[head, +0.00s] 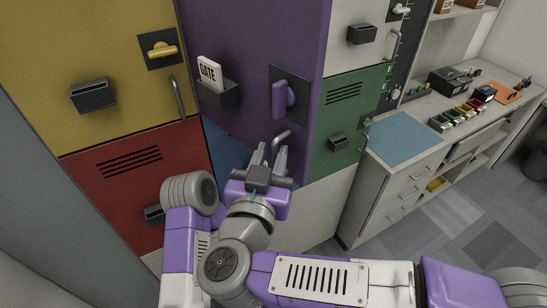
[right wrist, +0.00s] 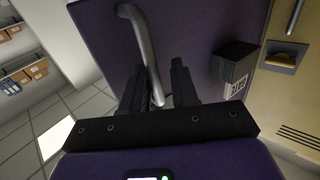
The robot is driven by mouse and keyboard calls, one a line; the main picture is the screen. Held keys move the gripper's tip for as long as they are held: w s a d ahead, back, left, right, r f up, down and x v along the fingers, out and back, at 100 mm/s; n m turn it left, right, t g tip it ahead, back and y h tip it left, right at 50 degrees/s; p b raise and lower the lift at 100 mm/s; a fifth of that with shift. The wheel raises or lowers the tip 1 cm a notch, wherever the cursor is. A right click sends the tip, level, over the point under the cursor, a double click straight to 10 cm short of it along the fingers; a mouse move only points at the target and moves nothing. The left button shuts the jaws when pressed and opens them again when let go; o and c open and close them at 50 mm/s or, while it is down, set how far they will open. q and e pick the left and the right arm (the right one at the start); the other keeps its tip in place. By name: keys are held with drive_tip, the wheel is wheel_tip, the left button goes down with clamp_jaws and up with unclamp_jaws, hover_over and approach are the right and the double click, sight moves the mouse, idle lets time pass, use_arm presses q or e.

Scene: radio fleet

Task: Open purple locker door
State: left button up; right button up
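The purple locker door (head: 255,45) stands partly open, swung out from its left side, its lower edge slanting out over the blue locker (head: 228,150). It carries a purple latch knob (head: 284,97) on a dark plate, a dark holder with a "GATE" card (head: 209,73), and a grey bar handle (head: 283,136) near its lower right corner. My right gripper (head: 270,155) is at this handle. In the right wrist view the handle (right wrist: 144,45) runs between the two spread fingers (right wrist: 160,80), with space beside it. My left gripper is not in view.
A yellow locker (head: 125,75) and a red locker (head: 120,175) stand to the left. A green locker (head: 350,110) is to the right, beside a counter with a blue mat (head: 402,137) and small items. Carpeted floor (head: 440,240) is free at the lower right.

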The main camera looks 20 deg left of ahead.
drive_tip(key=shift+d+f, duration=0.1)
drive_tip(key=shift+f, duration=0.05)
drive_tip(key=s+b, duration=0.1)
drive_tip(key=s, duration=0.6)
drive_tip(key=shift+s+d, duration=0.25)
drive_tip(key=shift+d, duration=0.05)
idle(0.4)
